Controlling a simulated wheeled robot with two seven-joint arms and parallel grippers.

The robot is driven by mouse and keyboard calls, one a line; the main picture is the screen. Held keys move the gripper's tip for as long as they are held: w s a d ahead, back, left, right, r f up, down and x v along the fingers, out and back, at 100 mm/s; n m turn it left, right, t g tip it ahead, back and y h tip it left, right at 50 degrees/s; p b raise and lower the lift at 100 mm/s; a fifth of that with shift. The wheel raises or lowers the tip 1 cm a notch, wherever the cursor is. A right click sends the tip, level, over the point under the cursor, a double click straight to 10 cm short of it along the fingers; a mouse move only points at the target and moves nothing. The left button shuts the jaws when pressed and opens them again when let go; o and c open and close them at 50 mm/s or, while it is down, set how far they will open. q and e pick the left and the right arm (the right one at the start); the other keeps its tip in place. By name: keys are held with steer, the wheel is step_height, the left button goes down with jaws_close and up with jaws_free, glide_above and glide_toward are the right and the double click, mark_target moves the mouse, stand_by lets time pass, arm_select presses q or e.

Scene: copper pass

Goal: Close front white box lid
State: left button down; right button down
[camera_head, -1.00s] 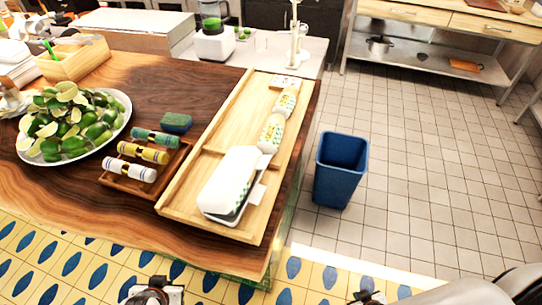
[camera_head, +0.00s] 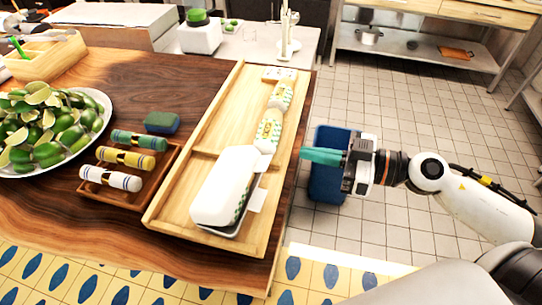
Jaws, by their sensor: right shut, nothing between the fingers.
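The front white box (camera_head: 222,192) lies in the near part of a wooden tray (camera_head: 163,203) on the table. Its white lid is on top, and a darker lower part with a green-patterned edge shows under it on the right; I cannot tell how far the lid stands open. A small white tag sticks out at its right side. My right gripper (camera_head: 322,156) is shut and empty, with teal fingers pointing left, right of the tray over the blue bin. It is apart from the box. My left gripper is not in view.
A blue bin (camera_head: 326,184) stands on the floor under my right gripper. A plate of limes (camera_head: 45,170), a small rack of rolls (camera_head: 166,165) and a sponge (camera_head: 162,122) are left of the tray.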

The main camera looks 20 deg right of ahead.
steer(key=p, duration=0.5)
glide_above(269, 162)
steer(key=shift+w+a+f, duration=0.1)
steer(key=shift+w+a, duration=0.15)
steer(key=shift+a, duration=0.05)
steer(key=f, duration=0.1)
steer(key=f+b, duration=0.2)
steer(key=shift+s+d+f, duration=0.1)
steer(key=shift+s+d, duration=0.15)
steer(key=shift+d, duration=0.05)
steer(key=shift+s+d+f+b, duration=0.3)
steer(key=shift+d+f+b, duration=0.1)
steer(key=shift+f, duration=0.15)
steer(key=f+t+y+b, duration=0.1)
steer(key=f+b, duration=0.1)
steer(key=b, duration=0.2)
steer(key=f+t+y+b, duration=0.1)
steer(key=f+b, duration=0.1)
steer(key=b, duration=0.3)
steer(key=s+d+f+t+y+b, duration=0.1)
steer(key=b, duration=0.4)
steer(key=shift+f+y, duration=0.3)
steer(key=shift+f, duration=0.1)
steer(key=shift+d+t+b, duration=0.1)
steer(key=shift+t+b, duration=0.2)
steer(key=shift+b, duration=0.05)
steer(key=shift+r, duration=0.1)
